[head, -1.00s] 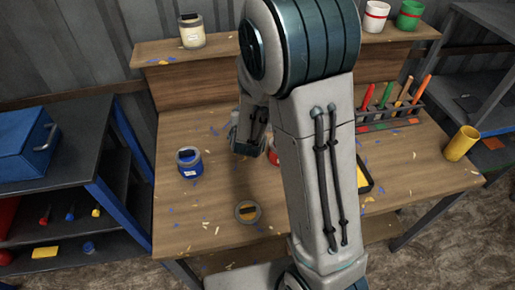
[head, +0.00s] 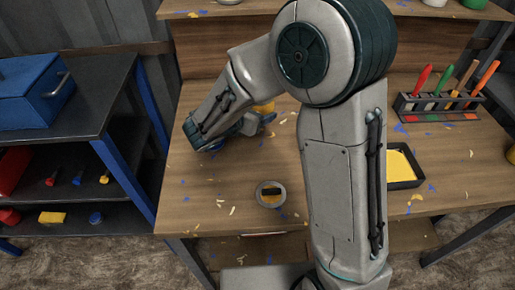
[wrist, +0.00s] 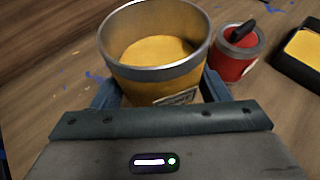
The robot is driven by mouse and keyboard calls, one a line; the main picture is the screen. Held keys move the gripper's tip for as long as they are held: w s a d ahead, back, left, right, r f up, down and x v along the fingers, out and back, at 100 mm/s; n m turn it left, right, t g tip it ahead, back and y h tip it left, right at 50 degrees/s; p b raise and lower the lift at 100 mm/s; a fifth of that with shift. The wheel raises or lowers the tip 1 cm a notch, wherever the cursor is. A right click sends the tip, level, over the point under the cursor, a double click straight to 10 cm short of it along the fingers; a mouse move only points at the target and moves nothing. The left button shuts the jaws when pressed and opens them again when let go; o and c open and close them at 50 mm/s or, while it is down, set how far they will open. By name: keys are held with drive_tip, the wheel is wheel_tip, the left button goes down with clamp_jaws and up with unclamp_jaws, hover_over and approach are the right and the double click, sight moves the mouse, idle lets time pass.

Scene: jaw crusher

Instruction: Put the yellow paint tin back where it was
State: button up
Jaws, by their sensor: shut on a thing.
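The yellow paint tin (wrist: 150,78) is open at the top, with yellow inside and a grey metal rim. My gripper (wrist: 158,92) is shut on it, one finger on each side, in the wrist view. In the head view only a bit of the yellow tin (head: 264,106) shows beside my gripper (head: 266,118), over the left part of the bench; my arm hides the rest. I cannot tell whether its base touches the wood. A round grey-rimmed, lid-like piece with a dark bar (head: 270,193) lies near the bench's front edge.
A red tin (wrist: 233,62) stands close right of the held tin. A black tray with yellow paint (head: 403,165) and a brush rack (head: 440,106) are at the right. A blue tin is mostly hidden below my wrist. The bench's front left is mostly clear.

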sight(256, 144)
wheel_tip(256, 144, down, 10)
drive_tip(key=shift+a+r+b, duration=0.1)
drive_tip(key=shift+b, duration=0.2)
idle(0.4)
drive_tip(key=shift+f+b, duration=0.3)
drive_tip(key=shift+b, duration=0.05)
drive_tip(key=o, duration=1.3)
drive_tip(key=shift+s, duration=0.1)
drive_tip(key=shift+o, duration=0.2)
drive_tip(key=shift+r, duration=0.15)
